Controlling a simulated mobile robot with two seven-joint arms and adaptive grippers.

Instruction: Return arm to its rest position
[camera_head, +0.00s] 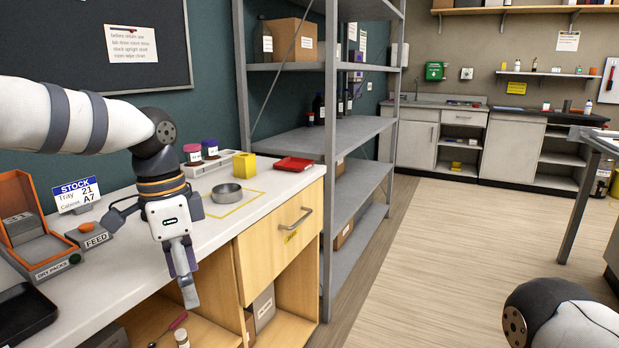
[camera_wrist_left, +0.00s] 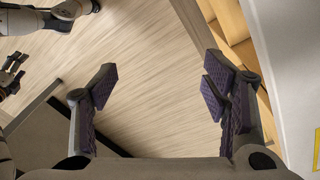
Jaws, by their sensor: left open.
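My left arm (camera_head: 60,118) reaches in from the left over the counter. My left gripper (camera_head: 188,278) hangs past the counter's front edge, pointing down, beside the wooden cabinet. In the left wrist view the two dark fingers of my left gripper (camera_wrist_left: 160,88) stand wide apart with only floor between them. They hold nothing. Part of my right arm (camera_head: 562,318) shows at the bottom right, with its gripper outside the head view.
The counter (camera_head: 240,222) holds a metal dish (camera_head: 227,193), a yellow block (camera_head: 244,166), a red tray (camera_head: 294,164), an orange bin (camera_head: 22,215) and a FEED button (camera_head: 92,236). A grey shelf rack (camera_head: 345,140) stands behind. The floor (camera_head: 450,240) is clear between counter and right arm.

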